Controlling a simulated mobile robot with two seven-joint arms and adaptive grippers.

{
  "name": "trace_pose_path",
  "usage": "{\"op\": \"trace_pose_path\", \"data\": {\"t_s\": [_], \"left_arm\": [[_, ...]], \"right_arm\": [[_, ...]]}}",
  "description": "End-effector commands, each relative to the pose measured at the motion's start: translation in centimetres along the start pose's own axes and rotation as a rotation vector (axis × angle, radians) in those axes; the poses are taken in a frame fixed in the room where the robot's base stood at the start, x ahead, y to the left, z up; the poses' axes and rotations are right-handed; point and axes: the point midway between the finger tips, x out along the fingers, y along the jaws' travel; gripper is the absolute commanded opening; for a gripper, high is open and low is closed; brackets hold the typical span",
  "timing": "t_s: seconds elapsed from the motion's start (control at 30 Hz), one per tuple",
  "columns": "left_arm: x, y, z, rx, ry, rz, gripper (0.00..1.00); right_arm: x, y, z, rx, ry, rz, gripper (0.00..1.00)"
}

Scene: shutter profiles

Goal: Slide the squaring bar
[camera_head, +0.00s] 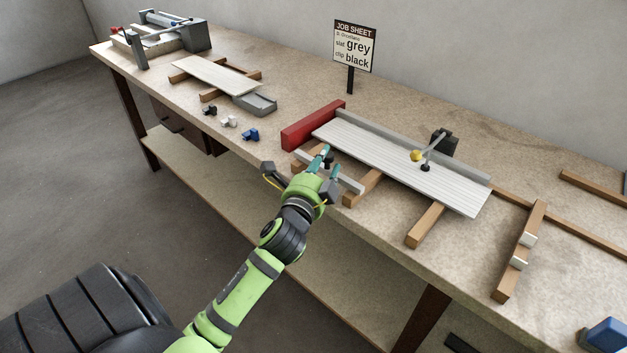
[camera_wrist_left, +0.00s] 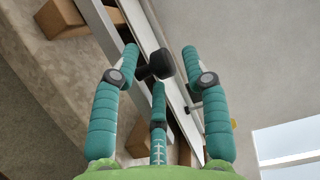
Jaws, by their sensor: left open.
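A light grey bar, which looks like the squaring bar (camera_head: 349,184), lies across wooden rails at the front of the fixture, in front of the white ribbed slats (camera_head: 400,165). A dark knob (camera_wrist_left: 155,66) shows between my left gripper's fingers in the left wrist view. My left gripper (camera_head: 328,164) is over the bar in the head view, with teal fingers spread. The left wrist view also shows its fingers (camera_wrist_left: 160,52) open on both sides of the knob, not closed on it. Contact cannot be told. The gripper hides part of the bar. My right gripper is not in view.
A red block (camera_head: 312,125) stands at the slats' left end, with a grey fence behind. A yellow-tipped lever clamp (camera_head: 418,155) sits over the slats. Small black, white and blue clips (camera_head: 250,134) lie to the left. A job sheet (camera_head: 355,46) stands behind.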

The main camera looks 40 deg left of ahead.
Motion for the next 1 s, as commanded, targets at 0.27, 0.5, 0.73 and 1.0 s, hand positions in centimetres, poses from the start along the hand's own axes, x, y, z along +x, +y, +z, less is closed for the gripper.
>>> {"op": "trace_pose_path", "data": {"t_s": [0.27,0.5,0.73,1.0], "left_arm": [[-6.1,0.1,0.1,-0.002,-0.002,0.004,0.46],[-9.2,0.1,0.1,-0.001,-0.002,0.002,0.46],[-9.8,0.0,0.1,0.000,-0.003,0.000,0.46],[-9.7,0.0,0.1,0.000,-0.002,0.000,0.46]], "right_arm": [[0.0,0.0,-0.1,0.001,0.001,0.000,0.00],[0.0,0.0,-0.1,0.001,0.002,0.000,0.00],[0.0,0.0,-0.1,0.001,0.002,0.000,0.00],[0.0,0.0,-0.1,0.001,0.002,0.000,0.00]]}}
